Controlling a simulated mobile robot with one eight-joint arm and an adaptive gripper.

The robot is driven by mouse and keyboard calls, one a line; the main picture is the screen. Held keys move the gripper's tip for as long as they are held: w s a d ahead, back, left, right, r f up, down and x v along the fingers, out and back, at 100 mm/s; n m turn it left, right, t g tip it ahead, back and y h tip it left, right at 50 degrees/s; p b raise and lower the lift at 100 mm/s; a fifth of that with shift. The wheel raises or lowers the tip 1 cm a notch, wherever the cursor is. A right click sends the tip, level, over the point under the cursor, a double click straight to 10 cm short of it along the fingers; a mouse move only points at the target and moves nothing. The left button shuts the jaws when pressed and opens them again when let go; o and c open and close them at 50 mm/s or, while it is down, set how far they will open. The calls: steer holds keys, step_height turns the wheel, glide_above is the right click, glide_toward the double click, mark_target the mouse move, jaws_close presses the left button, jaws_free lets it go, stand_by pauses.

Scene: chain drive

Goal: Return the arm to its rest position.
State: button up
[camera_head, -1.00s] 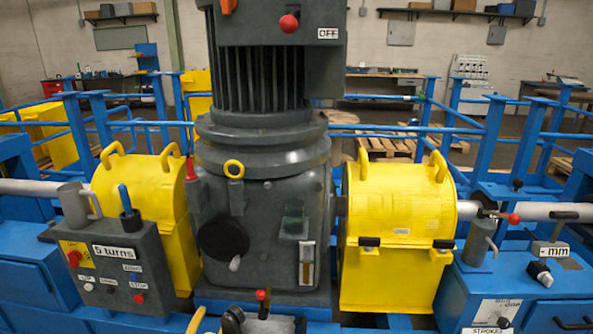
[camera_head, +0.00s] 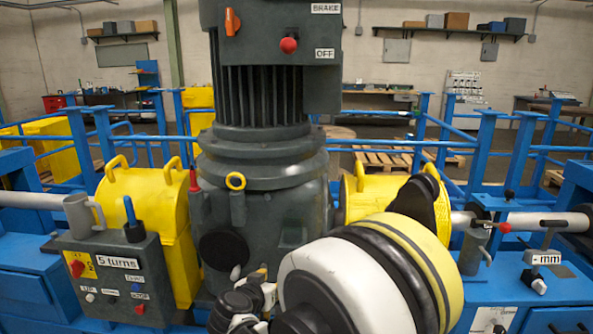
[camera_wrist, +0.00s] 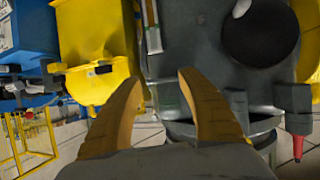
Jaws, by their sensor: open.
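My gripper (camera_wrist: 160,78) shows in the wrist view with its two tan fingers spread apart and nothing between them. The dark grey gearbox housing (camera_wrist: 205,65) is beyond the fingers, with a round black disc (camera_wrist: 258,35) on it. I cannot tell the exact gap to the housing. In the head view, my arm's large white, black and yellow joint fills the lower middle. My wrist parts are at the bottom centre, in front of the gearbox (camera_head: 262,205). The fingers are hard to make out there, and the joint hides part of the right yellow cover (camera_head: 370,195).
A control box (camera_head: 110,275) labelled "5 turns" stands at left, beside the left yellow cover (camera_head: 150,215). A lever and shaft (camera_head: 530,222) are at right. The tall motor (camera_head: 265,90) rises at centre. Blue rails (camera_head: 490,150) run behind.

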steer(key=s+d+r+g, duration=0.1)
steer(key=s+d+r, duration=0.25)
steer(key=d, duration=0.25)
steer(key=s+d+r+n+g, duration=0.1)
steer(key=s+d+r+g, duration=0.1)
steer(key=s+d+r, duration=0.3)
steer(key=s+d+r+g, duration=0.1)
steer(key=s+d, duration=0.2)
steer(key=d, duration=0.4)
steer(key=s+d+n+y, duration=0.1)
steer(key=s+d+y, duration=0.1)
steer(key=s, duration=0.8)
steer(key=s+d+f+g+y, duration=0.1)
steer(key=s+d, duration=0.4)
steer(key=s, duration=0.4)
steer(key=shift+s+n+y, duration=0.35)
steer(key=shift+n+y, duration=0.05)
